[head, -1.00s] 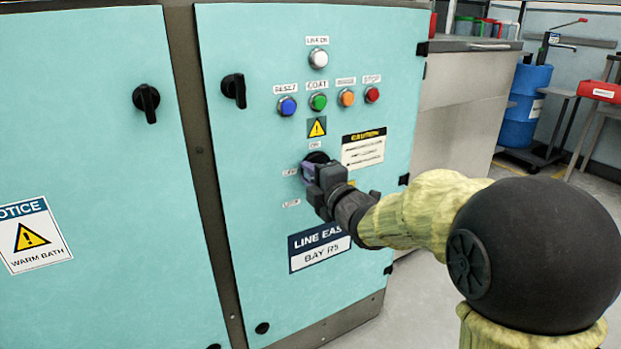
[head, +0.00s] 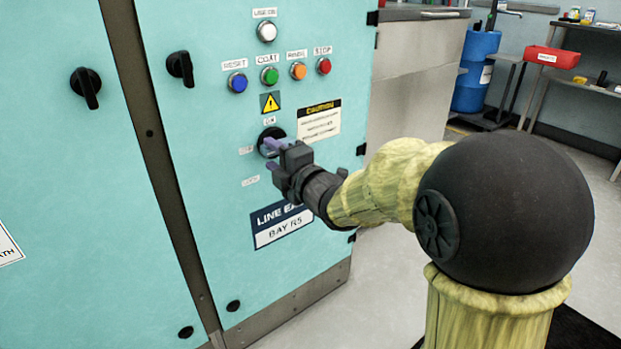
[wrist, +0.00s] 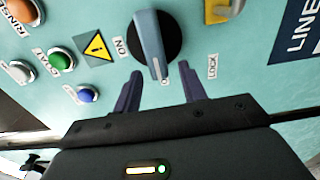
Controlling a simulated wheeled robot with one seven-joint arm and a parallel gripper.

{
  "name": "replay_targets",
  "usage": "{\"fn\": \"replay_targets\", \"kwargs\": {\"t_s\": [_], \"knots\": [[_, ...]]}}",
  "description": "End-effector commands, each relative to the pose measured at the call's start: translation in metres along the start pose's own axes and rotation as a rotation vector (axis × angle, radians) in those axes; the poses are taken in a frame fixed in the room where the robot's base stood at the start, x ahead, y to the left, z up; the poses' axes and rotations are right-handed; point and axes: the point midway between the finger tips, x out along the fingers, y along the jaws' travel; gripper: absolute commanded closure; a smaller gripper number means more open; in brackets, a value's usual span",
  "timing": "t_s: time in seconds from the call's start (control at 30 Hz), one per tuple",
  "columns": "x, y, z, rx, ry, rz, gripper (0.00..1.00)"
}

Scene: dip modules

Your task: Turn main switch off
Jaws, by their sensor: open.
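The main switch (head: 267,136) is a round black rotary switch on the teal cabinet door, partly covered by my gripper in the head view. In the wrist view the main switch (wrist: 151,38) has a grey-blue handle bar. The bar points toward a label showing only an "O", with the rest hidden. The ON label (wrist: 120,47) is left of the switch and the LOCK label (wrist: 212,67) right. My gripper (head: 274,148) is open in front of the switch. In the wrist view its fingertips (wrist: 160,69) lie either side of the handle's end; I cannot tell whether they touch.
Above the switch are a white lamp (head: 267,31) and blue (head: 237,82), green (head: 270,75), orange (head: 298,70) and red (head: 323,66) buttons. Two black door handles (head: 181,68) stick out farther left. A blue drum (head: 475,70) stands behind.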

Motion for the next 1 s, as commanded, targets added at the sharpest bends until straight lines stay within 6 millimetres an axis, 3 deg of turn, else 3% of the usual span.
{"fn": "replay_targets", "kwargs": {"t_s": [0.6, 0.8, 1.0], "knots": [[-0.120, 0.001, 0.000, -0.001, -0.002, 0.003, 0.58], [-0.139, -0.001, 0.000, -0.002, 0.000, 0.003, 0.58], [-0.143, 0.000, 0.000, -0.001, 0.000, 0.001, 0.58]]}}
